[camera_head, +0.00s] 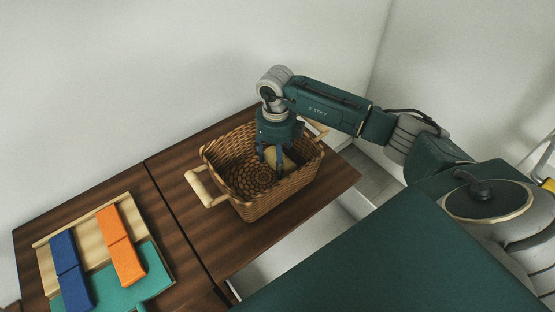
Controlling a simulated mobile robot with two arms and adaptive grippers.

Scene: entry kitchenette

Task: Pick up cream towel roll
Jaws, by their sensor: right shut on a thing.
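The cream towel roll (286,162) lies inside a brown wicker basket (265,208), toward its right side. My right gripper (271,172) reaches down into the basket from above and is shut on the towel roll. I cannot tell whether the roll still touches the basket floor. My left gripper does not show.
The basket has pale wooden handles (206,189) and stands on a dark wooden counter (185,215). At the left are a wooden tray (88,228), blue blocks (70,268), orange blocks (120,246) and a teal piece (146,283). White walls stand behind.

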